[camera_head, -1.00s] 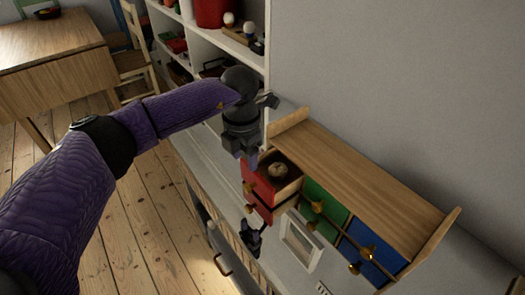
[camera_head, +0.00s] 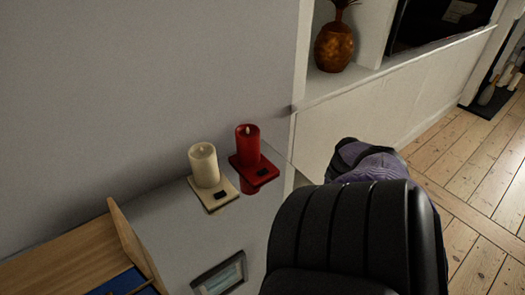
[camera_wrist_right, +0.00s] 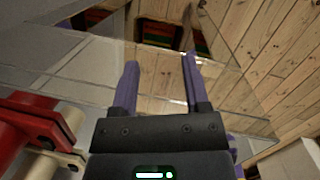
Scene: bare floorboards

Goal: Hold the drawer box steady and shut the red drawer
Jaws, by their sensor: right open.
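The drawer box (camera_head: 65,253) shows only at the bottom left of the head view: one end of its wooden top, its raised end board (camera_head: 130,240) and a bit of a blue drawer (camera_head: 125,284). The red drawer is outside both current views. My right gripper (camera_wrist_right: 160,78) is open in the right wrist view, its two purple fingers apart with nothing between them. In the head view my right arm fills the lower right, and its gripper is hidden there. My left gripper is not in view.
A cream candle (camera_head: 204,166) and a red candle (camera_head: 248,145) stand on small plates on the cabinet top, right of the box. A small picture frame (camera_head: 220,275) lies near the front. A brown vase (camera_head: 334,47) stands on a shelf behind. Floorboards (camera_head: 480,178) are clear at right.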

